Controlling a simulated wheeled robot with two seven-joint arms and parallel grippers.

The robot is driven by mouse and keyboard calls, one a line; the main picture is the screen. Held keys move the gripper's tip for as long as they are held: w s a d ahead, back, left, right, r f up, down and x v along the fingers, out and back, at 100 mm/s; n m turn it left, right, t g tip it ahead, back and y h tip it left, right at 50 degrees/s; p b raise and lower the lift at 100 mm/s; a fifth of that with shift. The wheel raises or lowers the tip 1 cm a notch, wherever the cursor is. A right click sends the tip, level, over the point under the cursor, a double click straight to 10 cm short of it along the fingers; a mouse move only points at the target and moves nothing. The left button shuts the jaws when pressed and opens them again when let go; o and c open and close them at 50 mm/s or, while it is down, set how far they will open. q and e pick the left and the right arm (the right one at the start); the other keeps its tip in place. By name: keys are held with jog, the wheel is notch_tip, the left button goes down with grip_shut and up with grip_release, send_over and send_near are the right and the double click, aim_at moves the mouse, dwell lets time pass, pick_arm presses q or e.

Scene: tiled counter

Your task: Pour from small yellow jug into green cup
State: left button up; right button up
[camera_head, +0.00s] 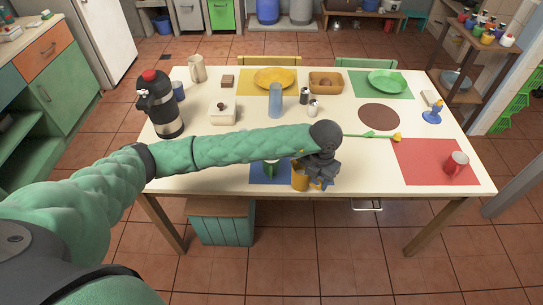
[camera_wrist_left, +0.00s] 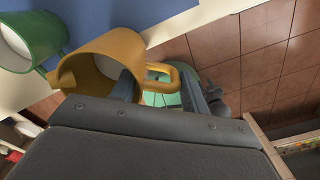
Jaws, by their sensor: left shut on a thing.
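The small yellow jug (camera_head: 299,178) is at the table's front edge, by the right side of the blue mat (camera_head: 262,178). In the left wrist view the jug (camera_wrist_left: 90,50) shows its open mouth, with something pale inside, and its handle. My left gripper (camera_head: 318,178) is shut on the jug at its handle side; its fingers (camera_wrist_left: 160,92) show there in the wrist view. The green cup (camera_head: 271,170) stands on the blue mat just left of the jug, its top partly hidden by my arm. The cup (camera_wrist_left: 32,35) also has pale content. My right gripper is out of view.
A black flask (camera_head: 160,105) stands at the table's left. A blue glass (camera_head: 275,100) and two shakers (camera_head: 309,105) stand behind my forearm. A yellow flower (camera_head: 397,137) and a red mug (camera_head: 457,163) are to the right. The front right table edge is bare.

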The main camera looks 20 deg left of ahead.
pick_arm(q)
jog(key=shift+r+p, duration=0.55)
jog(key=shift+r, duration=1.75)
